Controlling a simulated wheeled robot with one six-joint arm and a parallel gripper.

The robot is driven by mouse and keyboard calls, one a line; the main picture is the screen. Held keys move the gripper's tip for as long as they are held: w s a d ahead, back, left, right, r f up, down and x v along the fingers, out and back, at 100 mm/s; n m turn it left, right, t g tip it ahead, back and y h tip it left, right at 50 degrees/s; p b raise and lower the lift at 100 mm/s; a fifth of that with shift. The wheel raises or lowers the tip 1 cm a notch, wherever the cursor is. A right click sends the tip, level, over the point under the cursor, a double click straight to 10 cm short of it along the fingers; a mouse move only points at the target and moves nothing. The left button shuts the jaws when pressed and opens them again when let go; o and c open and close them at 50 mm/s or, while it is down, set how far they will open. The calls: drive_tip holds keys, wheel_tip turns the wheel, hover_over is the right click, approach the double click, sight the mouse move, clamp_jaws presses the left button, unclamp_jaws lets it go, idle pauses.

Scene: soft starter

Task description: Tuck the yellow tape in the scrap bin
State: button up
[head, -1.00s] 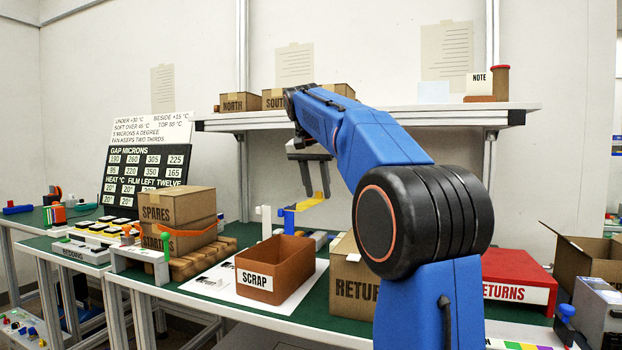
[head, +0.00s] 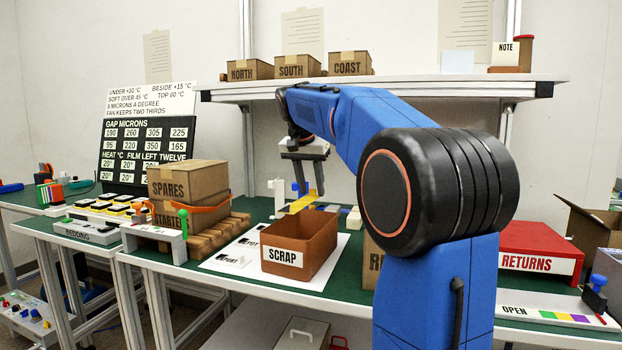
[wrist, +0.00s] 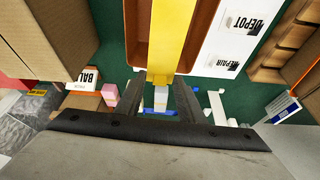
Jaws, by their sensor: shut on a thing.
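My gripper (head: 308,188) is shut on the yellow tape (head: 303,202), a flat yellow strip. In the head view the strip slants down to the left from the fingertips, above the far edge of the scrap bin. The scrap bin (head: 284,259) is an open brown box with a white SCRAP label, standing on the green bench. In the wrist view the yellow tape (wrist: 170,40) runs from between the fingers (wrist: 161,88) up the picture, over the brown scrap bin (wrist: 141,42). The tape hides part of the bin's inside.
SPARES and STARTERS boxes (head: 188,180) sit on a pallet to the left. A white sheet (head: 222,262) lies under the bin. A shelf (head: 400,84) with small cartons spans above.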

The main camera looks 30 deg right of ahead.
approach(311, 228)
drive_tip(key=shift+s+d+f, duration=0.1)
drive_tip(key=shift+s+f, duration=0.25)
drive_tip(key=shift+f, duration=0.9)
drive_tip(key=shift+s+d+f, duration=0.1)
drive_tip(key=shift+s+f, duration=0.25)
drive_tip(key=shift+f, duration=0.85)
drive_tip(key=shift+s+d+f, duration=0.1)
drive_tip(key=shift+s+f, duration=0.3)
drive_tip(key=shift+f, duration=0.85)
drive_tip(key=o, duration=1.1)
drive_tip(key=shift+a, duration=0.1)
drive_tip(key=v, duration=1.7)
drive_tip(key=shift+a+r, duration=0.15)
drive_tip(key=shift+s, duration=0.1)
